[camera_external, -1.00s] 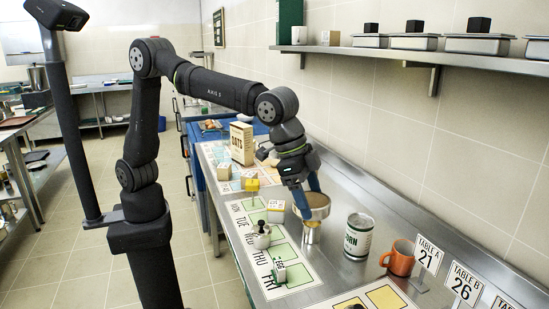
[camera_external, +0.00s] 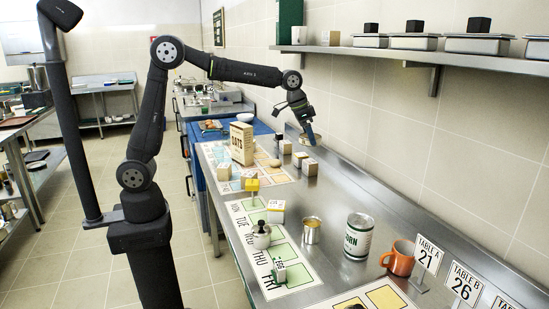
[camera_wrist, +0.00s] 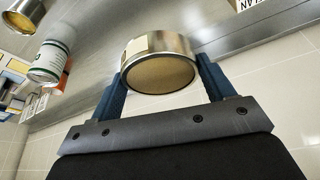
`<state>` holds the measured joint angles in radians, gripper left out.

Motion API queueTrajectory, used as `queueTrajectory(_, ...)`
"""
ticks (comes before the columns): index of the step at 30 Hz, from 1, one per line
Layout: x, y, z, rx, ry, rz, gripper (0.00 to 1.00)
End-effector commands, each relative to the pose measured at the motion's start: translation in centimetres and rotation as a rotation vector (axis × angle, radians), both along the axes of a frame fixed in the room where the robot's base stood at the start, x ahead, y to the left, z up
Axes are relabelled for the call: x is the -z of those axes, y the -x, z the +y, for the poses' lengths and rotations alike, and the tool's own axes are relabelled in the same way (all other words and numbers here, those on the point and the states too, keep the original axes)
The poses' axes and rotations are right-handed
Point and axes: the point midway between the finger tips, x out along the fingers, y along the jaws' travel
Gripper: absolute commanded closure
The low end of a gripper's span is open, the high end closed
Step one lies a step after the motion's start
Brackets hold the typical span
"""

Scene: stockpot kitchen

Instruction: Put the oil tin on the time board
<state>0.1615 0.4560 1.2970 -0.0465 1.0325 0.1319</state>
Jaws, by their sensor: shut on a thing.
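My gripper (camera_wrist: 163,88) is shut on a round metal tin (camera_wrist: 160,70) with a pale label patch and a tan round face, in the wrist view. In the external view my gripper (camera_external: 303,118) holds this tin (camera_external: 313,138) in the air over the far part of the counter, near the wall. No name on it can be read, so I cannot tell if it is the oil tin. One board (camera_external: 289,295) carries weekday names and green cells. A farther board (camera_external: 221,159) has coloured cells; which one is the time board I cannot tell.
A small gold-topped tin (camera_external: 311,233), a corn can (camera_external: 358,238) and an orange mug (camera_external: 399,259) stand on the counter. An oats box (camera_external: 242,143) and several small blocks stand around the far board. A shelf (camera_external: 430,58) runs along the wall.

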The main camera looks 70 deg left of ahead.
Motion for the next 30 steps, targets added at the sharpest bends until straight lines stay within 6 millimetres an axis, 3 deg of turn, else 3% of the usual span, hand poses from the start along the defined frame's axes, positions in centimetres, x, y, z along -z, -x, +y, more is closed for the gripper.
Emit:
queueTrajectory(1,-0.1,-0.2,2.6,-0.031,0.001,-0.001,0.54)
queueTrajectory(3,0.0,-0.3,5.8,-0.064,0.001,0.0,0.54)
queueTrajectory(14,0.0,1.6,21.7,-0.232,0.003,-0.002,0.54)
queueTrajectory(23,0.0,6.2,34.0,-0.374,0.006,-0.009,0.54)
queueTrajectory(30,-0.1,11.8,42.9,-0.487,0.005,-0.018,0.54)
